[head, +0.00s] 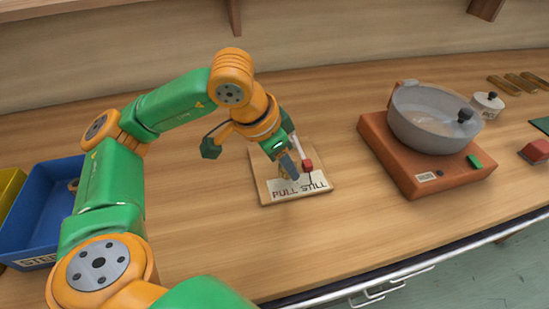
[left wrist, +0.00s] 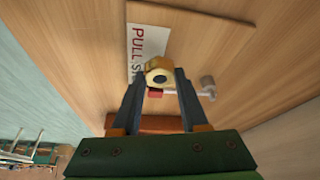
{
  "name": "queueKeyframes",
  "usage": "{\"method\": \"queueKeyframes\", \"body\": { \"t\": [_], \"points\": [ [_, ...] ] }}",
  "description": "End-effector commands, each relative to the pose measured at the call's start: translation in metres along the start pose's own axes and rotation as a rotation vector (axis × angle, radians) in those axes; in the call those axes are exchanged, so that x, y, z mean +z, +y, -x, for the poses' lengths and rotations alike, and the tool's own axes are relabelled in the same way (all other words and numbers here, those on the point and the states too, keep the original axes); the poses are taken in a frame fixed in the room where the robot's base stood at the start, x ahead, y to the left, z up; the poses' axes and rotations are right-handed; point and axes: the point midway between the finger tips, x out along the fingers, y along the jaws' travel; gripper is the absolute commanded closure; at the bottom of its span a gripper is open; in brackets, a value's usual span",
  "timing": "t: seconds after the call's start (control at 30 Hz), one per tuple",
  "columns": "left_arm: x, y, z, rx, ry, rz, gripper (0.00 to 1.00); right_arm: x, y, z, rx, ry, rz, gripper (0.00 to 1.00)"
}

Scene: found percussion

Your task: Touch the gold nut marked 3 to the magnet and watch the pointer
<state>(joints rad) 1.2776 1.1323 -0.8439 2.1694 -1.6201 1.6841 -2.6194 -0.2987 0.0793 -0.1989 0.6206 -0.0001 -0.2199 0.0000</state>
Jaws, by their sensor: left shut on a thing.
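My left gripper (head: 288,172) is shut on the gold nut (left wrist: 158,74), which sits between the fingertips in the left wrist view. In the head view the nut is mostly hidden behind the fingers. No 3 can be read on it. Below the gripper is a small wooden board (head: 266,188) with a white card reading PULL and STILL (head: 288,191). A small red block (head: 308,165), perhaps the magnet, is on the board just right of the fingertips. A thin dark upright below it may be the pointer. I cannot tell whether nut and red block touch. My right gripper is out of view.
A blue tray (head: 38,217) with a label stands at the left, beside a yellow tray (head: 8,190). An orange-brown base (head: 405,172) carries a grey pan (head: 415,128) on the right. A small white lidded pot (head: 489,103) is behind it. The bench front is clear.

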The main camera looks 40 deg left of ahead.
Motion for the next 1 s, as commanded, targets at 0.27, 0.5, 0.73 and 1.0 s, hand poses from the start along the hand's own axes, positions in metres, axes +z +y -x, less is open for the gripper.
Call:
{"method": "queueKeyframes", "body": {
  "t": [0.27, 0.5, 0.73, 1.0],
  "points": [
    [-0.0014, 0.0004, -0.0006, -0.001, 0.001, 0.0, 1.0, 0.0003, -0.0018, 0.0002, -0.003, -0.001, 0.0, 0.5],
    [-0.0013, 0.0004, -0.0005, 0.0, 0.0, 0.0, 1.0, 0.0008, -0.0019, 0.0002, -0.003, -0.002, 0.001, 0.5],
    [-0.0029, 0.0008, -0.0009, 0.0, 0.001, 0.0, 1.0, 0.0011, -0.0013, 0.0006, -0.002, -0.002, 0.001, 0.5],
    [-0.0065, 0.0018, -0.0023, 0.001, 0.001, 0.0, 1.0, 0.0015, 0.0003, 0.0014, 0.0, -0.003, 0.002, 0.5]
  ]
}}
